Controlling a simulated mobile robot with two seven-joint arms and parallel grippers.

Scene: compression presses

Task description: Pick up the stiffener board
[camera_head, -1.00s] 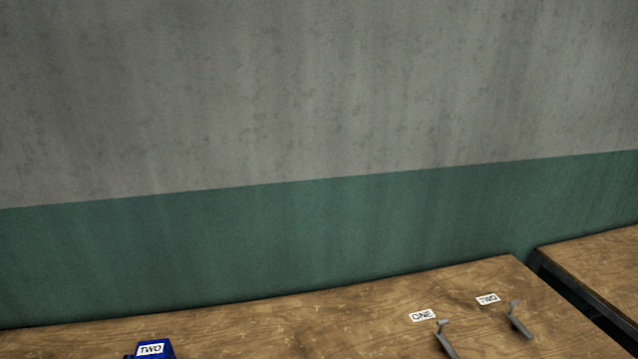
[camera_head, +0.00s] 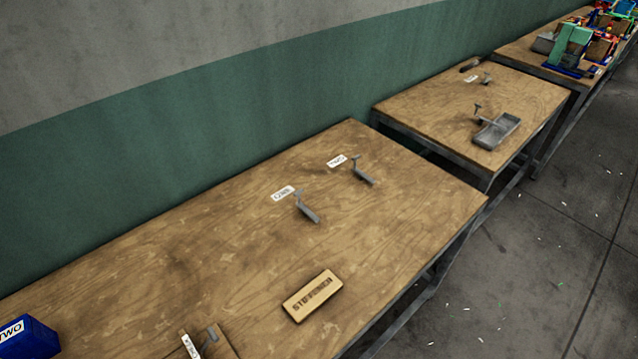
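The stiffener board (camera_head: 312,295) is a small tan block with dark lettering. It lies flat near the front edge of the nearest wooden table (camera_head: 240,240), at the lower middle of the head view. Nothing touches it. Neither of my grippers shows in the head view.
Two grey metal brackets (camera_head: 307,207) (camera_head: 361,170) stand behind the board beside labels ONE and TWO. A blue box (camera_head: 28,338) sits at lower left. A second table (camera_head: 440,105) holds a grey tray (camera_head: 497,131). Floor (camera_head: 510,270) is open at right.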

